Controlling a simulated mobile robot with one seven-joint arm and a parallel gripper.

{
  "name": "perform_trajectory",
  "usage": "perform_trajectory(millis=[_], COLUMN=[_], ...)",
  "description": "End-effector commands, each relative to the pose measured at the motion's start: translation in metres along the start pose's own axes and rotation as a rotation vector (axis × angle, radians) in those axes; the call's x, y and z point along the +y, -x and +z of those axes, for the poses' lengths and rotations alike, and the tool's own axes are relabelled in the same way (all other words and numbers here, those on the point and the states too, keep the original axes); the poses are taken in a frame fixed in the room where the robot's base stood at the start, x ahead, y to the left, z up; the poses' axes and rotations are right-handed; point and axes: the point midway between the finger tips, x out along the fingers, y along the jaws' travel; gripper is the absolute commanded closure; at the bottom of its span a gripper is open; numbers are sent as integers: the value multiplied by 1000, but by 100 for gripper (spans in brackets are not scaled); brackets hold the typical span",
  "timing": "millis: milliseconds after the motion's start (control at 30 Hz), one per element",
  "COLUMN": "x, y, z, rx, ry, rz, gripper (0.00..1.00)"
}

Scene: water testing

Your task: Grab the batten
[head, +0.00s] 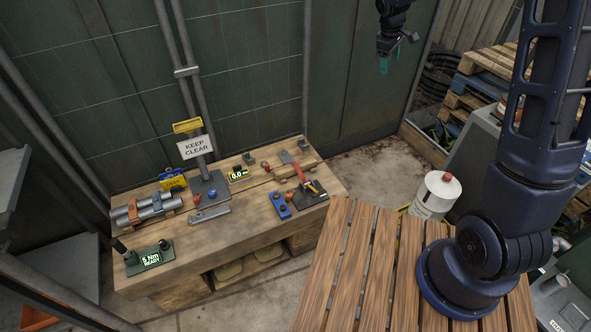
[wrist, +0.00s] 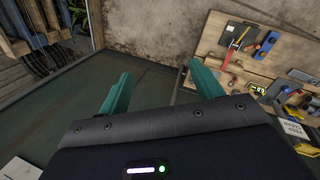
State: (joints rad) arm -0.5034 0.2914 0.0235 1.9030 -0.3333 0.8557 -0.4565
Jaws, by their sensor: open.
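My gripper (head: 383,62) hangs high at the top of the head view, well above and to the right of the workbench (head: 240,235). In the wrist view its two teal fingers (wrist: 160,88) are wide apart with nothing between them. I cannot pick out the batten with certainty. A pale wooden strip (head: 292,168) seems to lie at the bench's back right edge, with small grey parts on it. A grey flat bar (head: 210,218) lies near the bench's middle. The bench also shows in the wrist view at upper right, apart from the fingers.
A "KEEP CLEAR" sign (head: 197,147) stands on a post. Metal pipes (head: 147,209), a "5 Nm READY" display (head: 149,258), a blue tool (head: 281,205) and a red-handled tool (head: 301,174) crowd the bench. A slatted wooden top (head: 345,265) and a white canister (head: 436,194) are at right.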

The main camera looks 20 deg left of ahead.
Motion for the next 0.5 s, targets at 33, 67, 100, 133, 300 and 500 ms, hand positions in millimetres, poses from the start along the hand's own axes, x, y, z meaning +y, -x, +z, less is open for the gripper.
perform_trajectory(millis=[33,67,100,133,300,500], x=[-5,-7,-10,-13,-32,-65], y=[-14,-20,-29,-36,-77,-129], z=[-19,-28,-41,-51,-103,-161], rx=[-7,-11,-14,-18,-35,-55], ry=[42,66,98,121,257,416], rz=[-1,0,0,0,4,8], gripper=[35,35,35,35,35,35])
